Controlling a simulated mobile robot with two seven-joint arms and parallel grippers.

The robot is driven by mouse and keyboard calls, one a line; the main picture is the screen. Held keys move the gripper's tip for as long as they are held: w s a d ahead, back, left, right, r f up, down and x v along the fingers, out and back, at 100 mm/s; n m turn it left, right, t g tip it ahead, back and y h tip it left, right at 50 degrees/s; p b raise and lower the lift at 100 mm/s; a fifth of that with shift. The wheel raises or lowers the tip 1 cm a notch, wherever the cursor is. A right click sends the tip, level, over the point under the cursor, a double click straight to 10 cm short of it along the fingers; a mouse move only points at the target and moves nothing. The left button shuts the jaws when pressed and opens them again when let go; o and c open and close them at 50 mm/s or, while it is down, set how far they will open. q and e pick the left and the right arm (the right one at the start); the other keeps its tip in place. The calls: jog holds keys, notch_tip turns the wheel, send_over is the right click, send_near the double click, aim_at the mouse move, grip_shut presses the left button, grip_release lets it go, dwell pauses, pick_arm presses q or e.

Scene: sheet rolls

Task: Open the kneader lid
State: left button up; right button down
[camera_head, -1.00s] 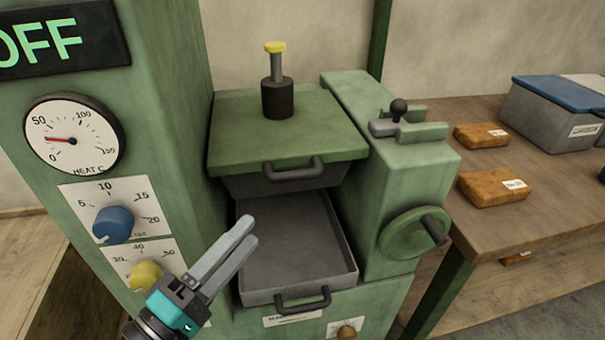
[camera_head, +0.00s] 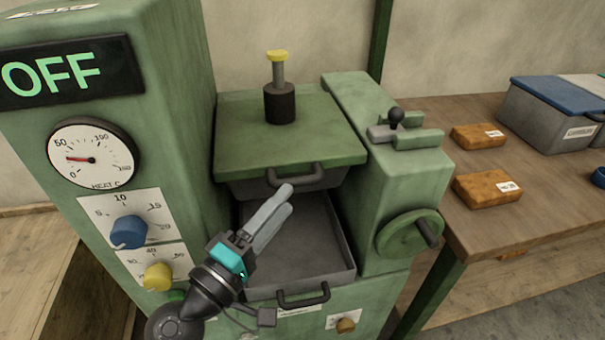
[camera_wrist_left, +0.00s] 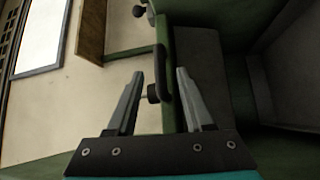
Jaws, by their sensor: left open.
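The kneader lid (camera_head: 290,145) is a flat green plate lying closed on top of the green machine. Its dark handle (camera_head: 296,176) sticks out at the front edge. My left gripper (camera_head: 286,198) is open and empty, just in front of and below the handle, over the grey tray. In the left wrist view the dark handle (camera_wrist_left: 161,72) stands ahead, between the two fingertips and a little beyond them. The fingers do not appear to touch it. My right gripper is not in view.
A grey tray (camera_head: 335,238) sits below the lid. A black cylinder with a yellow-topped rod (camera_head: 279,100) stands on the lid. A green handwheel (camera_head: 400,238) is at the right. A wooden table (camera_head: 515,225) holds orange blocks and a blue-lidded box.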

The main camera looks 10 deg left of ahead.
aim_at(302, 178)
pick_arm(q)
jog(key=shift+p+x, duration=0.55)
jog(key=shift+x, duration=2.7)
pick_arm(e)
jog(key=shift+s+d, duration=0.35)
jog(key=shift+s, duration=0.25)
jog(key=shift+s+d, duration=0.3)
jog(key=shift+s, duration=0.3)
pick_arm(q)
grip_shut()
